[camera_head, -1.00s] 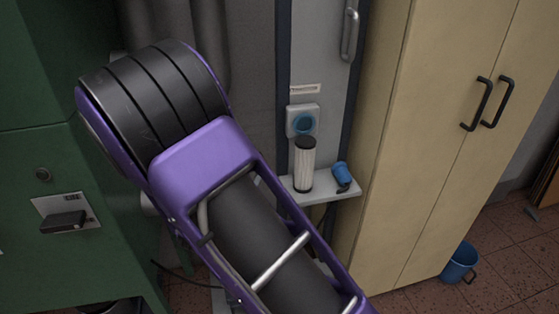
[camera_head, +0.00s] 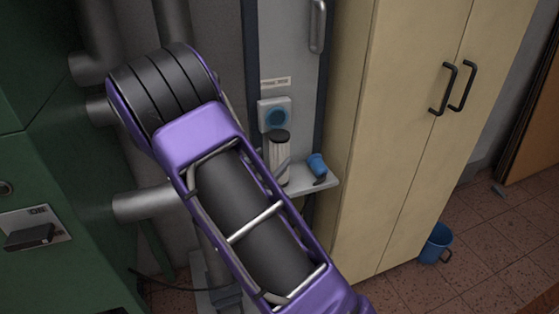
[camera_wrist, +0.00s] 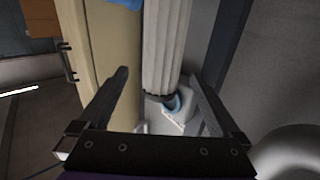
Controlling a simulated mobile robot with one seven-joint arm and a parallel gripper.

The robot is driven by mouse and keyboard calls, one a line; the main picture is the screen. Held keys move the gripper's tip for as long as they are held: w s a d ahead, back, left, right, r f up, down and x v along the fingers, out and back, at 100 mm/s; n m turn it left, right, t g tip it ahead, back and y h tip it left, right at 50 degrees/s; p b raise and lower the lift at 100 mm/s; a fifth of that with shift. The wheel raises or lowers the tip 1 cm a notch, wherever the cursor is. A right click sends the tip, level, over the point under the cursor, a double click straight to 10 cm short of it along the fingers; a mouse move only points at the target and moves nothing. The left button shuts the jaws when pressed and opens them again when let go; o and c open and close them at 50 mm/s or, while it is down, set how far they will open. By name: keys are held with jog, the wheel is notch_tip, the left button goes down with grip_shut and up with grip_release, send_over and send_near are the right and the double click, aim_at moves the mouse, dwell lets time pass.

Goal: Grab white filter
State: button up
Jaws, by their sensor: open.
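The white filter (camera_head: 278,165) is a ribbed cylinder with a black cap. It stands upright on a small grey shelf (camera_head: 325,183) beside the cream cupboard. In the wrist view, the filter (camera_wrist: 165,40) lies between the two dark fingers of my gripper (camera_wrist: 160,77), with a gap visible on both sides. The fingers are spread apart and hold nothing.
A blue cup-like thing (camera_head: 317,163) sits on the shelf right of the filter. A wall fitting with a blue round centre (camera_head: 274,116) is behind. The cream cupboard (camera_head: 400,140) stands close on the right. A blue bucket (camera_head: 436,243) is on the floor.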

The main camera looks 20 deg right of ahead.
jog(key=x, duration=0.5)
jog(key=shift+w+d+r, duration=0.2)
jog(key=shift+w+r, duration=0.05)
jog(key=shift+w, duration=0.05)
grip_shut()
